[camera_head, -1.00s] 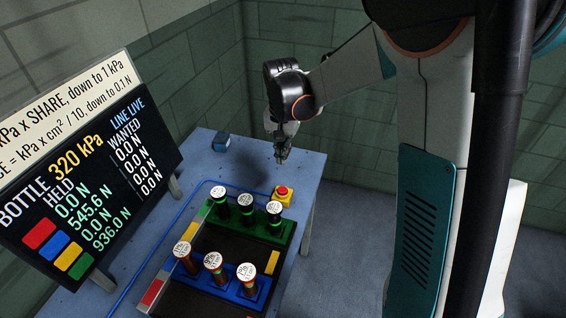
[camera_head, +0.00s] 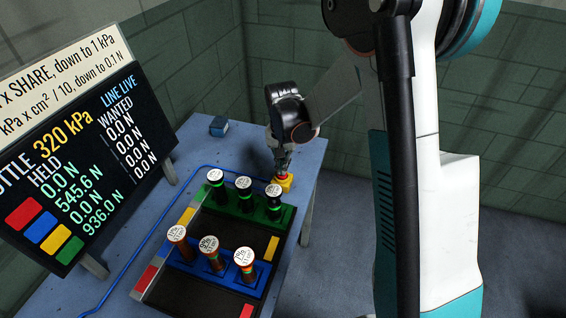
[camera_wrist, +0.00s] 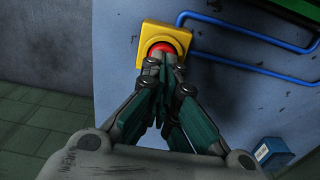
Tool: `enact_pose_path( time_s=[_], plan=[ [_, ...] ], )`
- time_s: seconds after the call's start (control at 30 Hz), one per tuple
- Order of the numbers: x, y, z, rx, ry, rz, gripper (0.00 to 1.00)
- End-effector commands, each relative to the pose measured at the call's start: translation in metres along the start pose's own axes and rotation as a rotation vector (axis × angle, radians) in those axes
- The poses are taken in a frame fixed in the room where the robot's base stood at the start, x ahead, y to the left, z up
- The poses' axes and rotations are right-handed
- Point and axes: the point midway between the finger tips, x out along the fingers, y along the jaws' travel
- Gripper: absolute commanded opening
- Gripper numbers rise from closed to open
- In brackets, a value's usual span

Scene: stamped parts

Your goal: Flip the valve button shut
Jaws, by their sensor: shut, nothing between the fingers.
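The valve button is a red round cap (camera_wrist: 161,47) on a yellow square box (camera_wrist: 146,38) at the table's right edge. In the head view the yellow box (camera_head: 287,185) shows just behind the green rack, with the red cap mostly hidden by my gripper (camera_head: 282,170). In the wrist view my gripper (camera_wrist: 162,62) is shut and empty, its fingertips directly over the red cap. They look to touch it or nearly so. Whether the cap is pressed down I cannot tell.
A green rack (camera_head: 262,214) and a blue rack (camera_head: 232,283) hold several capped cylinders in front of the button. A blue tube (camera_head: 135,270) runs along the table. A dark board (camera_head: 75,165) reading "LINE LIVE" stands left. A small blue block (camera_head: 219,126) lies at the back.

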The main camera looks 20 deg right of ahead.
Motion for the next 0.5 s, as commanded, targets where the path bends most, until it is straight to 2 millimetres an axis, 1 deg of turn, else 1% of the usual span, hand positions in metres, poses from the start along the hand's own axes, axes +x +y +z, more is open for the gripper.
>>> enact_pose_path(
  time_s=[0.2,0.27,0.4,0.5],
  plan=[
    [0.001,0.000,0.000,0.000,0.000,0.000,0.00],
    [0.005,0.000,0.000,0.000,0.000,0.000,0.00],
    [0.021,0.000,0.001,0.000,0.000,0.000,0.00],
    [0.024,0.000,0.001,0.000,0.000,0.000,0.00]
  ],
)
